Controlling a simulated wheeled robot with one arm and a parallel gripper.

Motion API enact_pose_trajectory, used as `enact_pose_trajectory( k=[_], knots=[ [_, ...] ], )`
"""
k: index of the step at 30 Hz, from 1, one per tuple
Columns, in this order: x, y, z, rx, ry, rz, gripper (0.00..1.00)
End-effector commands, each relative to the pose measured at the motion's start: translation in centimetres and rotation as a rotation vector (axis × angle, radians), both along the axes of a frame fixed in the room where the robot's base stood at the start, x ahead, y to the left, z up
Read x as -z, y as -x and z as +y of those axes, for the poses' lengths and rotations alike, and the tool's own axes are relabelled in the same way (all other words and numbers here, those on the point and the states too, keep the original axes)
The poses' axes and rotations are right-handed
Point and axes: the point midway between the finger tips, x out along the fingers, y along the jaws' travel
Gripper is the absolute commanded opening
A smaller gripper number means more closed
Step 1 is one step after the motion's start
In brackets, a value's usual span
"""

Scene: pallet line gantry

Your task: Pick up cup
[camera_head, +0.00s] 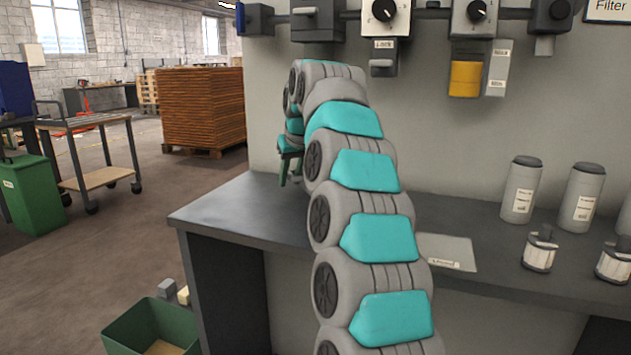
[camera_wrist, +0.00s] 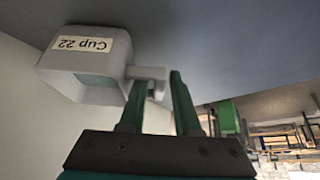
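A pale grey-white cup (camera_wrist: 88,85) labelled "Cup 22" shows at the upper left of the wrist view, upside down in the picture. Its handle (camera_wrist: 147,73) sticks out to the right. My gripper (camera_wrist: 158,84) is open, its two green fingers on either side of the handle's outer part. A narrow gap seems to remain beside the handle; firm contact cannot be made out. In the head view my gripper (camera_head: 290,172) points down over the left part of the dark workbench (camera_head: 235,215). The cup is hidden behind my arm there.
Grey canisters (camera_head: 522,190) and small jars (camera_head: 540,250) stand on the bench at right, near a labelled plate (camera_head: 447,252). Control boxes (camera_head: 385,15) hang on the wall above. A green bin (camera_head: 150,325) stands on the floor; the bench's left end looks clear.

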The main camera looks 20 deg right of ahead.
Motion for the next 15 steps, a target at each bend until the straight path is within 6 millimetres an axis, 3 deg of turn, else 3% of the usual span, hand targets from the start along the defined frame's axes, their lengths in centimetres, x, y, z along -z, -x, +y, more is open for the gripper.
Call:
enact_pose_trajectory(
  k=[3, 10, 15],
  knots=[
    [1.09, -0.59, 0.08, 0.000, 0.000, 0.001, 0.31],
    [1.17, -0.65, 0.08, 0.000, 0.000, 0.000, 0.30],
    [1.16, -0.66, 0.08, 0.000, 0.000, 0.000, 0.11]
  ],
)
